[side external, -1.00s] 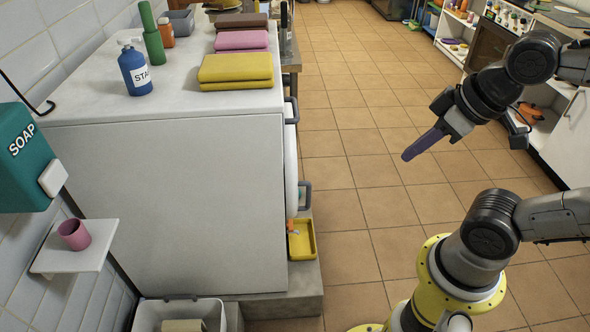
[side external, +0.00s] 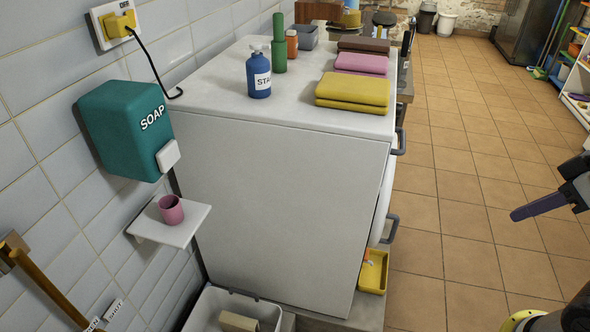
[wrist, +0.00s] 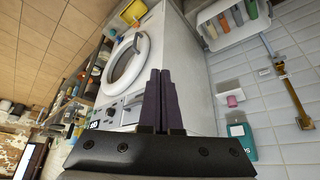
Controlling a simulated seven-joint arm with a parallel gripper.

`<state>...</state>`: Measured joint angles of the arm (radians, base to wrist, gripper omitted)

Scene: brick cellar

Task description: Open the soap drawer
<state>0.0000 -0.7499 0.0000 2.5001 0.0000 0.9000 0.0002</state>
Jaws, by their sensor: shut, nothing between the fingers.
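The white washing machine (side external: 280,205) stands against the tiled wall at left of the side view. Its front faces right and shows almost edge-on, with a grey handle (side external: 400,142) near the top and another (side external: 391,229) lower down. I cannot tell from this view which belongs to the soap drawer. The wrist view, upside down, shows the machine's round door (wrist: 128,62) and its control panel (wrist: 132,106), partly behind my fingers. My gripper (side external: 516,214) has purple fingers, shut and empty, well apart from the machine front; they also show in the wrist view (wrist: 160,74).
A yellow tray (side external: 373,272) lies by the machine's base. A teal soap dispenser (side external: 122,130) and a shelf with a pink cup (side external: 171,210) are on the wall. The floor between is clear.

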